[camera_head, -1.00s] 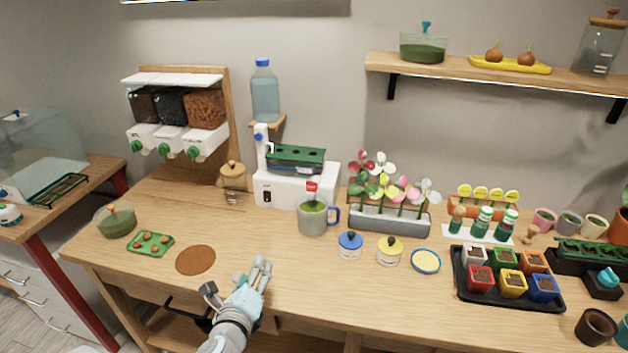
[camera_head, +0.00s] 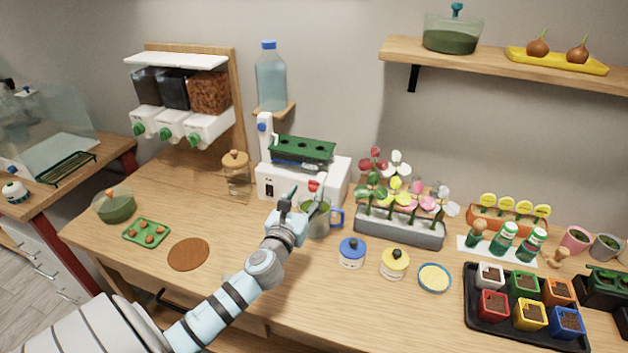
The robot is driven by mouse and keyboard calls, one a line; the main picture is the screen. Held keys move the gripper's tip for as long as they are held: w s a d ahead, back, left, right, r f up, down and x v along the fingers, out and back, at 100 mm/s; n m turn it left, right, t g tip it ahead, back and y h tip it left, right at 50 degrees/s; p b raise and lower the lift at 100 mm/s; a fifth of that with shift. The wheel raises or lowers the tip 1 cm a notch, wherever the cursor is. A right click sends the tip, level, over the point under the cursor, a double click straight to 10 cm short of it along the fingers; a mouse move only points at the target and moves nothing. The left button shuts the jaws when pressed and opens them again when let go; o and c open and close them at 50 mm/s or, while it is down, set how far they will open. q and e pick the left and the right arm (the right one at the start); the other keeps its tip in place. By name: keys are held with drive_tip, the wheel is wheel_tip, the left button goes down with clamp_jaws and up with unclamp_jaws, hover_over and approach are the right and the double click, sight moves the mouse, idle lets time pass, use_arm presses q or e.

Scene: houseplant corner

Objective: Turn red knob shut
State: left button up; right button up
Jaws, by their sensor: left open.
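The red knob (camera_head: 314,184) sits on a short tap at the front of the white machine (camera_head: 270,178), above a grey mug (camera_head: 318,222) with a blue handle. Something green shows inside the mug. My left gripper (camera_head: 304,199) is open, in front of the machine. Its fingers point up toward the red knob, just below and left of it, and overlap the mug's left part in the picture. I cannot tell whether a finger touches the knob. My right gripper is not in view.
A blue-lidded jar (camera_head: 352,254) and a yellow-lidded jar (camera_head: 394,264) stand right of the mug. A flower planter (camera_head: 400,230) stands behind them. A glass jar with a wooden lid (camera_head: 236,174) is left of the machine.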

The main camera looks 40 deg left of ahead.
sight(314, 183)
use_arm(q)
drive_tip(key=x, duration=0.7)
drive_tip(key=shift+d+f, duration=0.2)
drive_tip(key=shift+f, duration=0.1)
drive_tip(key=shift+s+r, duration=0.15)
drive_tip(key=shift+s, duration=0.1)
drive_tip(key=shift+w, duration=0.1)
clamp_jaws()
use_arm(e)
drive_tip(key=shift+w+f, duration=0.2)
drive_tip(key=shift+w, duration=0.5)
